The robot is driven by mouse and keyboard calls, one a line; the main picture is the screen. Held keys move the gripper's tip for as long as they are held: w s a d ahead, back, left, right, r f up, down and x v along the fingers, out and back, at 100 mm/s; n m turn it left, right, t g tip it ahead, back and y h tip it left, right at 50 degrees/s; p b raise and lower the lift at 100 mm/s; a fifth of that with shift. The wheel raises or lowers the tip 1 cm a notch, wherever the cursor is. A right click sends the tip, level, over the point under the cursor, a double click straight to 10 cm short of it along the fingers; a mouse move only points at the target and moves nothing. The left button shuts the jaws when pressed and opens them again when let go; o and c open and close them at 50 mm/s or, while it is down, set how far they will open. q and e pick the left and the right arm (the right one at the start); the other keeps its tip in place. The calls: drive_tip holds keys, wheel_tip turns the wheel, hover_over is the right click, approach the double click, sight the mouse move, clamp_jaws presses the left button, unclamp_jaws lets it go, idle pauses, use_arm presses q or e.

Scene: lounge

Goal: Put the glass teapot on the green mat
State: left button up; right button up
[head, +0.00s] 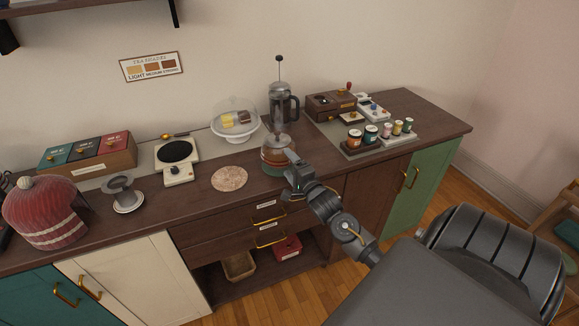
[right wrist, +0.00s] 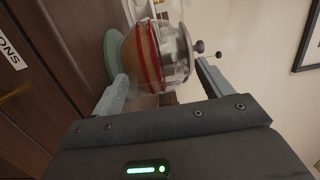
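The glass teapot (head: 278,151), with amber tea and a red band, is upright near the counter's front edge. It shows large in the right wrist view (right wrist: 150,55), which is turned on its side. The round green mat (right wrist: 113,57) is directly under its base; a green edge (head: 271,171) shows below it in the head view. I cannot tell whether a small gap is left between them. My right gripper (head: 297,172) is in front of the teapot. Its fingers (right wrist: 163,80) are apart on either side of the teapot, with no clear grip visible. My left gripper is out of view.
A French press (head: 282,104) stands close behind the teapot. A domed cake stand (head: 235,121) is behind left, and a round cork mat (head: 229,178) lies left. A wooden box (head: 330,106) and small jars (head: 370,134) stand right. Counter around the cork mat is clear.

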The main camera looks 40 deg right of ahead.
drive_tip(key=shift+o, duration=0.3)
drive_tip(key=b+v, duration=0.1)
drive_tip(key=v, duration=1.1)
drive_tip(key=shift+b, duration=0.4)
drive_tip(key=shift+f, duration=0.1)
